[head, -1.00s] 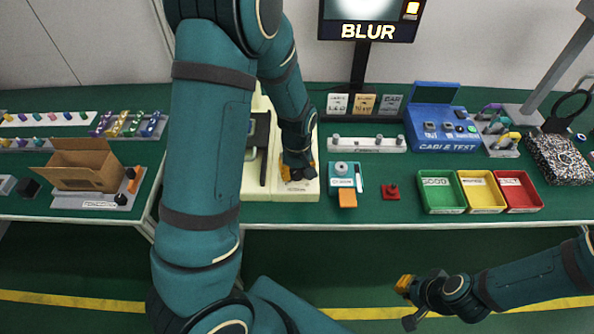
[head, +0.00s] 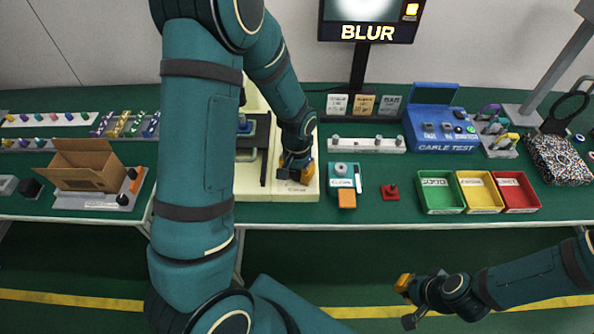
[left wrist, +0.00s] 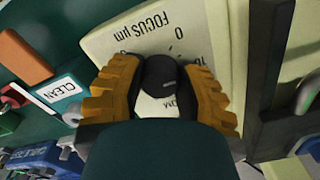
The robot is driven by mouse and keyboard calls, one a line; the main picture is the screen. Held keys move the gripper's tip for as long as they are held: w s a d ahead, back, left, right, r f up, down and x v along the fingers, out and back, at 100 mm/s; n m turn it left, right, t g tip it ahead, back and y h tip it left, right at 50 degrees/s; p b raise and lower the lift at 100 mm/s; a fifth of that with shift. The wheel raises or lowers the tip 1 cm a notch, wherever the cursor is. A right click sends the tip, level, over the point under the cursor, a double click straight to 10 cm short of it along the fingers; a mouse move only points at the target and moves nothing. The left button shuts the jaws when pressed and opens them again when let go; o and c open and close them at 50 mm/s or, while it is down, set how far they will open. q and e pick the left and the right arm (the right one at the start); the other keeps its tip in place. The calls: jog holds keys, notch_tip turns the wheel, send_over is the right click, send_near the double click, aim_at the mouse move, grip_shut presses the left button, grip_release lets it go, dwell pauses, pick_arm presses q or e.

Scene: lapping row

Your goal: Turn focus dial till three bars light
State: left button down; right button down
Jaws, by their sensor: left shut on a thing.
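The black focus dial (left wrist: 162,72) sits on a cream base (left wrist: 190,30) printed "FOCUS µm" in the left wrist view. My left gripper (left wrist: 158,85) is shut around the dial, with an orange ridged finger on each side. In the head view my left gripper (head: 296,172) is at the front right of the cream microscope base (head: 290,193) and hides the dial. The monitor (head: 366,22) reads "BLUR" and shows a pale blurred disc, with one small lit orange mark at its right. My right gripper (head: 407,300) is empty, its fingers apart, in front of the table.
A teal cleaning box (head: 342,172) and a red button block (head: 391,192) stand right of the microscope. Green (head: 440,209), yellow (head: 481,209) and red (head: 522,208) trays are further right. An open cardboard box (head: 85,178) is at left. My left arm hides part of the microscope.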

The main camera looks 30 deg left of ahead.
pick_arm(q)
jog(key=m, duration=0.6)
jog(key=shift+p, duration=0.4)
jog(key=m+p, duration=0.1)
jog(key=m, duration=0.5)
jog(key=shift+p, duration=0.3)
jog(key=shift+m, duration=0.4)
jog(key=c, duration=0.6)
grip_release()
jog(key=shift+o, duration=0.2)
